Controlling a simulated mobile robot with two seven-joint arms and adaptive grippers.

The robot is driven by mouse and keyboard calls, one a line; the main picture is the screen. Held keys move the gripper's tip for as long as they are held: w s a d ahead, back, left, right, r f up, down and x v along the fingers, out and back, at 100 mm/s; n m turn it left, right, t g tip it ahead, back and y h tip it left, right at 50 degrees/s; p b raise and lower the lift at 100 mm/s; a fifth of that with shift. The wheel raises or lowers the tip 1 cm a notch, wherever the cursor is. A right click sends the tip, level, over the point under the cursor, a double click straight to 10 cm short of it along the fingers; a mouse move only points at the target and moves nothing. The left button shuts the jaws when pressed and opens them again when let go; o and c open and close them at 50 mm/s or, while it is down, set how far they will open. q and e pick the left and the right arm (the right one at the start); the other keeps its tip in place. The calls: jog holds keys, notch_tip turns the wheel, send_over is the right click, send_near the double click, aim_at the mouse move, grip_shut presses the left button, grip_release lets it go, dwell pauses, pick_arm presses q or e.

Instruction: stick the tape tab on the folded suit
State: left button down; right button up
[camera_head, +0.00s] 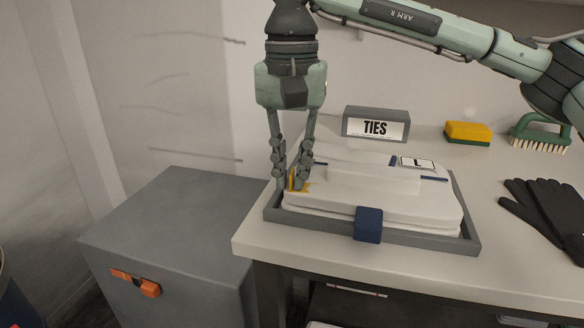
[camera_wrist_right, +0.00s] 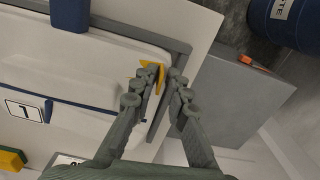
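The folded white suit (camera_head: 400,207) lies in a shallow grey tray (camera_head: 470,226) on the bench. A dark blue band (camera_head: 368,225) hangs over its front, and a label (camera_head: 417,164) lies toward its back right. A small yellow tape tab (camera_head: 293,182) is at the suit's left edge; the right wrist view shows it as a bent yellow piece (camera_wrist_right: 153,72) at the fingertips. My right gripper (camera_head: 289,184) points down there, its fingers partly closed on either side of the tab, with a narrow gap showing. The fingers hide part of the tab. My left gripper is out of view.
Behind the tray stands a grey box marked TIES (camera_head: 375,126). A yellow sponge (camera_head: 468,132), a green brush (camera_head: 540,133) and black gloves (camera_head: 548,208) lie to the right. A grey cabinet (camera_head: 165,235) stands left of the bench. A blue drum (camera_wrist_right: 288,22) shows in the wrist view.

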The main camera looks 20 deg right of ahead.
jog(key=shift+o, duration=0.8)
notch_tip(320, 180, up, 12)
